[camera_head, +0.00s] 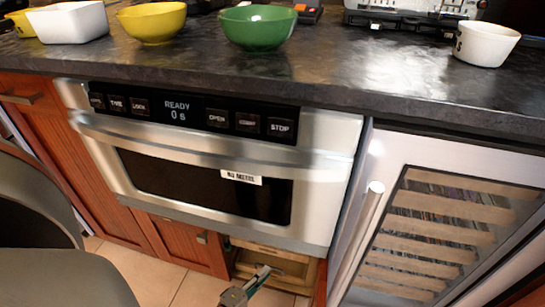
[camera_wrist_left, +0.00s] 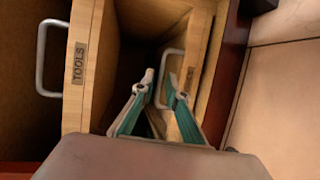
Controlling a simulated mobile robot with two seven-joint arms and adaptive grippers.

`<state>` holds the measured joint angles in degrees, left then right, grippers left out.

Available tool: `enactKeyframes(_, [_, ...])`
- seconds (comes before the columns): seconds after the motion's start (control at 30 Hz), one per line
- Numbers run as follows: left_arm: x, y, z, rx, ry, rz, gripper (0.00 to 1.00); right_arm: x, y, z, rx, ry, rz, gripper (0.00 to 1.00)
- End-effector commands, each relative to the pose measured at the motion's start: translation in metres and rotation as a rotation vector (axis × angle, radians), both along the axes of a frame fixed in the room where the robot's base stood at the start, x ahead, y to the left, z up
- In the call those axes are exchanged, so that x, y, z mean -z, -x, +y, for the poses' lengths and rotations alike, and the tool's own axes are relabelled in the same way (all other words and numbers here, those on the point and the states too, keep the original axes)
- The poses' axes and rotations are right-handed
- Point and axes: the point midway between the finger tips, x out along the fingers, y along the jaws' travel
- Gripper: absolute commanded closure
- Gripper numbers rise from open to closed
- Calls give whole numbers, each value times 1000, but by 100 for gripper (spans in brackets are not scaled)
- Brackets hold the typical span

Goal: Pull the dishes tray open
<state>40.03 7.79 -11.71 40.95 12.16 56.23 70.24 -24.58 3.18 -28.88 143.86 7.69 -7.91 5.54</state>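A wooden tray front with a metal bar handle (camera_wrist_left: 160,92) and a small, unreadable label (camera_wrist_left: 190,78) is in the left wrist view. I cannot read whether it is the dishes tray. My left gripper (camera_wrist_left: 160,77) is open there, its two fingertips apart on either side of the handle bar; contact is unclear. In the head view my left gripper (camera_head: 262,272) is low at the front of the wooden trays (camera_head: 290,268) under the microwave. My right gripper is not in view.
Another wooden tray labelled TOOLS (camera_wrist_left: 78,75) has its own handle (camera_wrist_left: 42,60) beside the first. The microwave drawer (camera_head: 205,180) above looks shut. Bowls stand on the dark counter (camera_head: 350,70). A grey chair (camera_head: 50,250) is at the lower left.

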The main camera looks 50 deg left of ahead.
Motion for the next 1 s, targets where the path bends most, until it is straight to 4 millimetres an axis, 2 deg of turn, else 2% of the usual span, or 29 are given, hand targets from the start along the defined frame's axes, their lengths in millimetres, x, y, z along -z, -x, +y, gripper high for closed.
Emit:
enactKeyframes(0.03, [6,-5,2,0,-1,7,86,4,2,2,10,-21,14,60])
enactKeyframes(0.2, [10,-26,5,0,-1,7,86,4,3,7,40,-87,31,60])
enactKeyframes(0.4, [11,-38,7,1,-2,6,86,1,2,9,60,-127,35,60])
enactKeyframes(0.63, [10,-40,7,1,-2,4,86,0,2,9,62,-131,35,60])
enactKeyframes(0.67, [10,-40,7,1,-2,4,89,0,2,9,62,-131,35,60])
enactKeyframes(0.7, [10,-40,7,1,-2,4,99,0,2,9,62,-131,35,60])
enactKeyframes(1.0, [10,-40,7,1,-2,4,100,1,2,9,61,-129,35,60])
